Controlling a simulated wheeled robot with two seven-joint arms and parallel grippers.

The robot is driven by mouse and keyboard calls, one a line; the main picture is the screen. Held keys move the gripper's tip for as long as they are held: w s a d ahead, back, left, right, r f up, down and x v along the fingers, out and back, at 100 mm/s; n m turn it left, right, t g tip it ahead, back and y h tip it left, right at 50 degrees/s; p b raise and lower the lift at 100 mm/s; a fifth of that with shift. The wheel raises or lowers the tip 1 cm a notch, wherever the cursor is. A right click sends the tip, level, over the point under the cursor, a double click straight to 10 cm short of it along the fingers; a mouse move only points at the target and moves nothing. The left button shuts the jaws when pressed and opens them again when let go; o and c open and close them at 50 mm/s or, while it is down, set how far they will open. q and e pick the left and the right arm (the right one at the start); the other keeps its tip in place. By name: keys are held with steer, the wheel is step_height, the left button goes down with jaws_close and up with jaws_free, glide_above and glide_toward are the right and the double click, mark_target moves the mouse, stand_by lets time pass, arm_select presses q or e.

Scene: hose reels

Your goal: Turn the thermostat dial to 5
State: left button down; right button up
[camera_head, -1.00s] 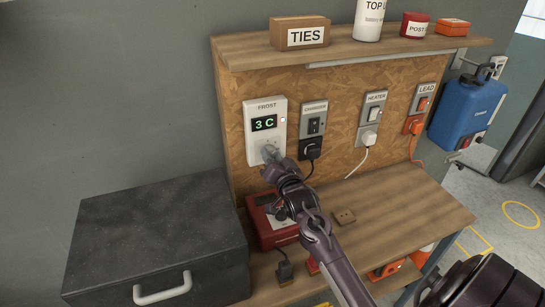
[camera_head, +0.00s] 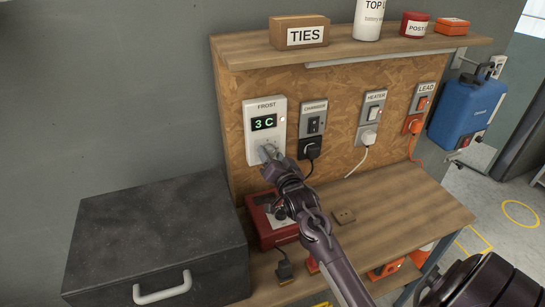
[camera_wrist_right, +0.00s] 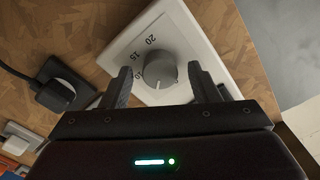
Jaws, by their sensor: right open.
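The white thermostat (camera_head: 265,112), labelled FROST, is on the chipboard back panel. Its green display (camera_head: 264,123) reads 3 C. In the right wrist view the grey round dial (camera_wrist_right: 160,67) shows a pale pointer line and the marks 20, 15 and 10 around it. My left gripper is not in view.
Right of the thermostat are the CHARGER (camera_head: 313,121), HEATER (camera_head: 372,106) and LEAD (camera_head: 421,104) switches with plugs. A red box (camera_head: 268,222) is on the bench below. A black case (camera_head: 155,235) is at left. A shelf (camera_head: 350,48) overhangs the panel.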

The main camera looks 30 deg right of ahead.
steer(key=shift+s+f, duration=0.2)
steer(key=shift+s, duration=0.15)
steer(key=b+v, duration=0.2)
steer(key=v, duration=0.5)
steer(key=shift+b, duration=0.35)
steer(key=shift+r, duration=0.15)
